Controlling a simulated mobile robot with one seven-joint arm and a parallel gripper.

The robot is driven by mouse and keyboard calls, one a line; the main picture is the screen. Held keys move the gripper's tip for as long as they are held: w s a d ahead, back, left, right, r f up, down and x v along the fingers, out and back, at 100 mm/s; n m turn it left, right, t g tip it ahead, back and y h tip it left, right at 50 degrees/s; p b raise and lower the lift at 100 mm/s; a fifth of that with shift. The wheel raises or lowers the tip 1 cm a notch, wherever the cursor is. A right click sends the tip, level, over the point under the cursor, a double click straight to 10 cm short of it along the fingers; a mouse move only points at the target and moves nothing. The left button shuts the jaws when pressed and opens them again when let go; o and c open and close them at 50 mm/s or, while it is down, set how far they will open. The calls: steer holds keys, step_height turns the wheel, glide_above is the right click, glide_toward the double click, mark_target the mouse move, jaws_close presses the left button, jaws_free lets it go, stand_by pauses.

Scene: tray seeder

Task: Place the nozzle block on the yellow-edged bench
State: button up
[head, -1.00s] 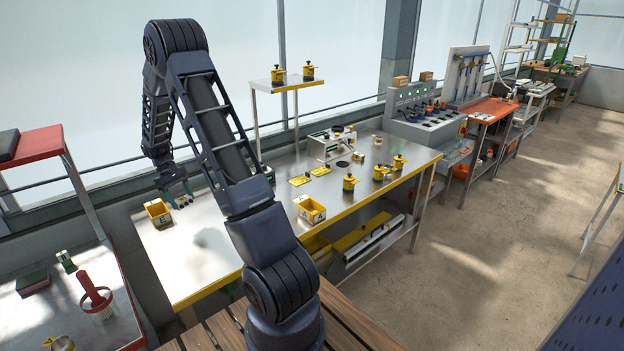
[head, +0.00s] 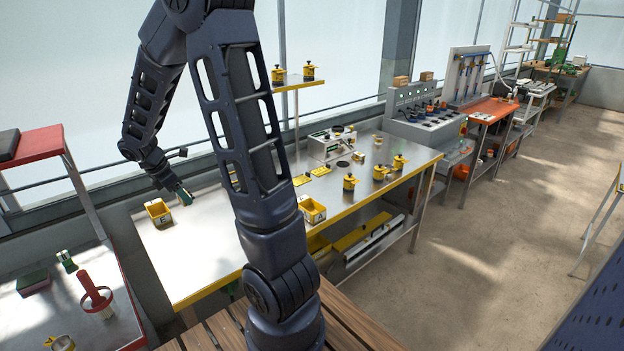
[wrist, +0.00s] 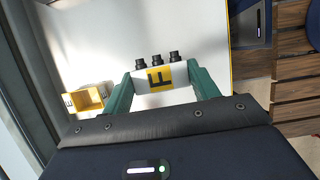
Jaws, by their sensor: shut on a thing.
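My gripper (wrist: 161,84) has green fingers shut on the nozzle block (wrist: 153,75), a pale block with a yellow label marked F and black nozzles along its far side. In the head view my gripper (head: 184,196) is over the far left part of the yellow-edged bench (head: 205,255), right of a yellow bin. The block cannot be made out there. The steel bench top (wrist: 110,45) lies beyond the block in the wrist view, with its yellow edge at right. I cannot tell whether the block touches the bench.
A yellow bin (head: 158,212) marked E stands beside my gripper, and also shows in the wrist view (wrist: 84,99). Another yellow bin (head: 313,210) stands mid-bench. Several yellow-and-black pots and a small machine (head: 331,145) occupy the right part. The left front bench top is clear.

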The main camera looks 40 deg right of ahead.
mark_target(201, 247)
steer(key=shift+s, duration=0.15)
step_height(201, 247, down, 20)
steer(key=shift+r, duration=0.1)
stand_by(0.8)
steer(key=o, duration=1)
steer(key=shift+o, duration=0.2)
